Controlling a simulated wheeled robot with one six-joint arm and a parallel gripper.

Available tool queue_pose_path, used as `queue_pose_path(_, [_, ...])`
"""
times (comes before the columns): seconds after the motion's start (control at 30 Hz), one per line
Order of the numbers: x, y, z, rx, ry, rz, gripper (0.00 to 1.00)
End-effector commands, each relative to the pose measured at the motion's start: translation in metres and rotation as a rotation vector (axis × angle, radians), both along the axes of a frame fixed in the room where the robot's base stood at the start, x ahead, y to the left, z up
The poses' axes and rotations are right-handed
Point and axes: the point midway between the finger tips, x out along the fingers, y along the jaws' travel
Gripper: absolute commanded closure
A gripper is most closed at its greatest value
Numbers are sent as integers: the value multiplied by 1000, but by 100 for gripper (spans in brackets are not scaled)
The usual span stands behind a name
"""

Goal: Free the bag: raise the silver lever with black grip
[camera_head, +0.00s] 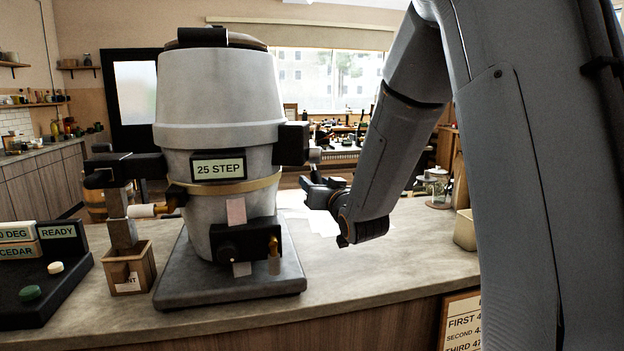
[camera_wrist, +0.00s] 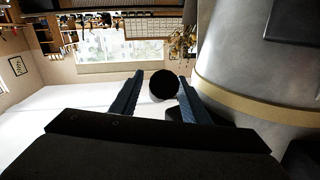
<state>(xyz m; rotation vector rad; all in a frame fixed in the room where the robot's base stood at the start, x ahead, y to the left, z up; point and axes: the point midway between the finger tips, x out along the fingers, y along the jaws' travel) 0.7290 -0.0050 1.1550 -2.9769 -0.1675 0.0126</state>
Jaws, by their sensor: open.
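The grey machine drum (camera_head: 215,110) stands on the counter with a "25 STEP" label. A short silver lever shaft (camera_head: 316,155) sticks out to the right from a black block (camera_head: 292,143) on the drum's right side. My gripper (camera_head: 311,188) is open beside the drum, slightly below the shaft in the picture. In the wrist view a round black grip end (camera_wrist: 163,84) shows between the two spread fingers. I cannot tell if a finger touches it. I cannot pick out a bag.
The drum wall (camera_wrist: 235,80) is close beside my fingers in the wrist view. A small wooden box (camera_head: 130,270) and a black button panel (camera_head: 42,275) stand left of the drum. The counter (camera_head: 390,270) right of the drum is mostly clear, with a glass jar (camera_head: 438,188) farther back.

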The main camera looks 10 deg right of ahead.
Motion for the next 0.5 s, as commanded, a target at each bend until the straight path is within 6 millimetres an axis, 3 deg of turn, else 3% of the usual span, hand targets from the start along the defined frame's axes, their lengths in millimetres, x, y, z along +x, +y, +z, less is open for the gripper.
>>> queue_pose_path(0.2, [23,4,0,0,2,1,58])
queue_pose_path(0.5, [28,5,0,0,1,1,58])
